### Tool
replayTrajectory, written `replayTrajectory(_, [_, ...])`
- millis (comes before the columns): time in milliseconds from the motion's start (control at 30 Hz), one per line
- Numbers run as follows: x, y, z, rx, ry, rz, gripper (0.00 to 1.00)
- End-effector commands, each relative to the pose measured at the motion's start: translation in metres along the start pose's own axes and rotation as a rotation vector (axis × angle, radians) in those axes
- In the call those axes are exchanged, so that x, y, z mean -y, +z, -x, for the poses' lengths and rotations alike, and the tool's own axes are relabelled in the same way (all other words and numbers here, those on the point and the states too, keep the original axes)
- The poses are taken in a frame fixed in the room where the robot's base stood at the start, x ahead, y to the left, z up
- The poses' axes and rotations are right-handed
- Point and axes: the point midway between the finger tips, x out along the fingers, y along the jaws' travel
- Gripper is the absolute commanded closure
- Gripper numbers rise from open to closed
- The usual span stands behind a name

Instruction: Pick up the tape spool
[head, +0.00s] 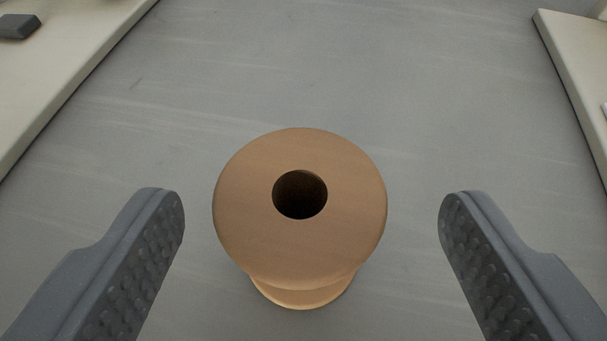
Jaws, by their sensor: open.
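The tape spool (247,227) is a tan, wood-like spool with a round dark hole through its top. It stands upright on the grey surface in the lower middle of the head view. Its upper flange hides most of its core, and part of the lower flange shows beneath. My gripper (312,232) is open, with one grey studded finger to the left of the spool and the other to the right. There is a clear gap between the spool and each finger, and neither touches it.
The grey surface (330,65) is bare around and beyond the spool. A cream slab (65,70) lies along the upper left with a dark grey block (18,26) on it. Another cream slab (572,62) edges the upper right, with a small object partly cut off at the frame's edge.

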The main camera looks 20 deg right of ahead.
Motion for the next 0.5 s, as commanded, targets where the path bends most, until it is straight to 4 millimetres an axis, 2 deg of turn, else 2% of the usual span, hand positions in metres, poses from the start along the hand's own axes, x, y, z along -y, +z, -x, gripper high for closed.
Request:
replayTrajectory(167, [0.001, 0.0, -0.007, -0.001, 0.0, -0.001, 0.26])
replayTrajectory(500, [0.005, 0.002, -0.047, 0.001, -0.001, -0.001, 0.26])
